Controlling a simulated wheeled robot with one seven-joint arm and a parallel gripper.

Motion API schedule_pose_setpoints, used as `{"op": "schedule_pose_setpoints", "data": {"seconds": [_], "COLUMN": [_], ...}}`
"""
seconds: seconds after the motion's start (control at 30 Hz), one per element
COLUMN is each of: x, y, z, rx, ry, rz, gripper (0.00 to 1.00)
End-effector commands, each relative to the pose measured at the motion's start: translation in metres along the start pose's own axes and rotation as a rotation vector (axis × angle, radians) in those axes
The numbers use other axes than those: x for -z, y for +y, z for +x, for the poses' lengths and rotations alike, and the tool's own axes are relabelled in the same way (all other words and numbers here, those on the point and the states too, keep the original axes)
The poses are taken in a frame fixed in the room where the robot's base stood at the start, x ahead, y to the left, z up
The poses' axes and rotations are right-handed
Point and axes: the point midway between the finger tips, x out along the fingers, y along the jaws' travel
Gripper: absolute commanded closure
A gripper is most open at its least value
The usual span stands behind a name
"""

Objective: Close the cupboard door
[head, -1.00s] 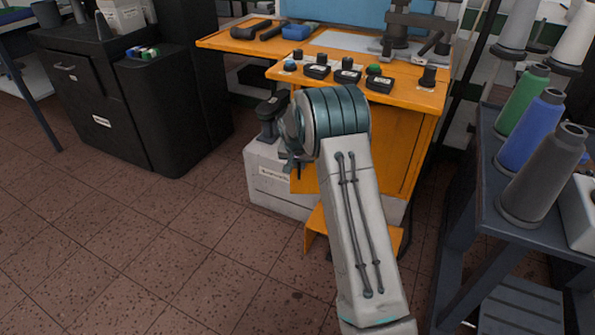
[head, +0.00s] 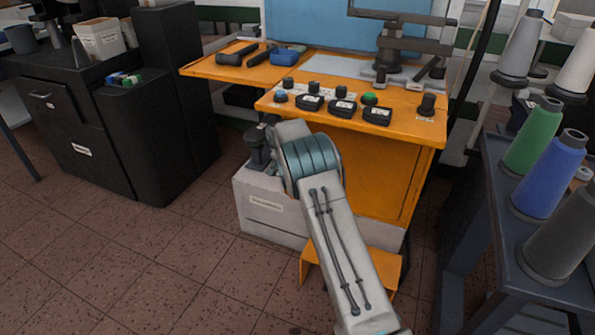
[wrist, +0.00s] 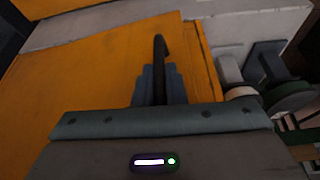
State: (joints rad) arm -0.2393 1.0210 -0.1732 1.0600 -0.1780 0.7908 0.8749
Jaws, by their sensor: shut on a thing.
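The cupboard is the orange workbench base in the head view, its front panel (head: 385,185) partly hidden behind my arm. In the wrist view an orange door panel (wrist: 90,80) fills the left and middle. A dark upright bar, seemingly the handle (wrist: 160,50), stands out from it. My gripper (wrist: 159,80) is shut on this handle, its blue-grey fingers on either side. In the head view my arm hides the gripper and handle. I cannot tell how far the door stands open.
A pale box (head: 268,205) with a dark motor (head: 257,148) stands left of the cupboard. An orange step-like piece (head: 385,265) sits low by my arm. A dark rack (head: 480,225) with thread cones is at the right. The tiled floor (head: 150,265) at the left is clear.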

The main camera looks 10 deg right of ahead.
Motion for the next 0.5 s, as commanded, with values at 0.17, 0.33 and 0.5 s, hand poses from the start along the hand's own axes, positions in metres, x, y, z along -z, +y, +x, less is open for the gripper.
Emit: {"op": "schedule_pose_setpoints", "data": {"seconds": [0.17,0.33,0.5], "x": [-0.0010,-0.0002,0.0023], "y": [-0.0022,-0.0011,0.0025], "z": [-0.0010,-0.0006,0.0006], "rx": [0.006,0.006,0.002], "ry": [-0.002,-0.002,-0.002], "rz": [0.000,0.002,0.006], "gripper": [1.00,0.68,0.68]}}
